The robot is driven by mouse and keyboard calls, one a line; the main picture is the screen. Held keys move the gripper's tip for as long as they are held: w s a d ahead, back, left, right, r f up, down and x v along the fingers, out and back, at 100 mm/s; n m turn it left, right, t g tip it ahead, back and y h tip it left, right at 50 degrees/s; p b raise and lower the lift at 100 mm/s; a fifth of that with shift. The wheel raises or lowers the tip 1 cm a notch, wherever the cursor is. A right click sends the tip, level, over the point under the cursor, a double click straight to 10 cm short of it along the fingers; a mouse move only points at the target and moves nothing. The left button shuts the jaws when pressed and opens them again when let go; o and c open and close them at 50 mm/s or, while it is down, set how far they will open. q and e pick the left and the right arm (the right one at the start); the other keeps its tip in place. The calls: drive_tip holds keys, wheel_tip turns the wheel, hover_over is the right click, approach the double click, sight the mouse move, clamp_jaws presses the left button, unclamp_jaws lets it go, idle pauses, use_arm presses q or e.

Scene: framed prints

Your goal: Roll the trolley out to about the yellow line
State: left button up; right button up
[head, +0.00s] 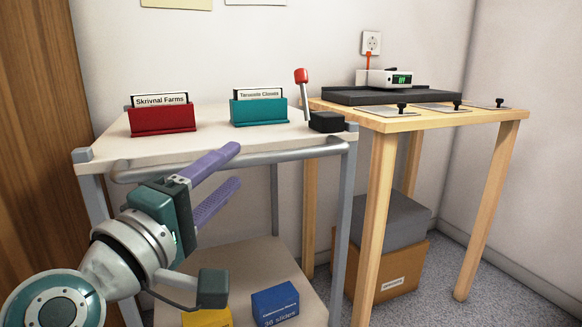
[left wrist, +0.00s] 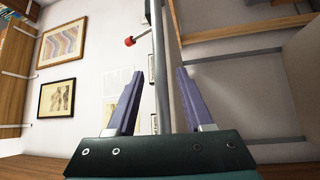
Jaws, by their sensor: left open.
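The trolley (head: 105,147) has a pale top, grey legs, a lower shelf (head: 262,262) and a grey tubular handle (head: 290,153) along its front edge. It stands beside the wooden table. My left gripper (head: 235,165) has purple fingers and is open at the handle, left of its middle. In the left wrist view the handle (left wrist: 173,40) runs up the picture between the open fingers' directions; I cannot tell how deep it sits between them. No yellow line shows in either view. My right gripper is not in view.
On the trolley top stand a red card box (head: 162,118), a teal card box (head: 259,108) and a red-knobbed lever on a black base (head: 326,122). Yellow (head: 206,318) and blue (head: 275,305) boxes are on the lower shelf. A wooden table (head: 440,121) stands close at right.

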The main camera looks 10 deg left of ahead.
sight(235, 166)
use_arm(q)
drive_tip(key=x, duration=0.4)
drive_tip(key=shift+b, duration=0.4)
clamp_jaws()
idle(1.0)
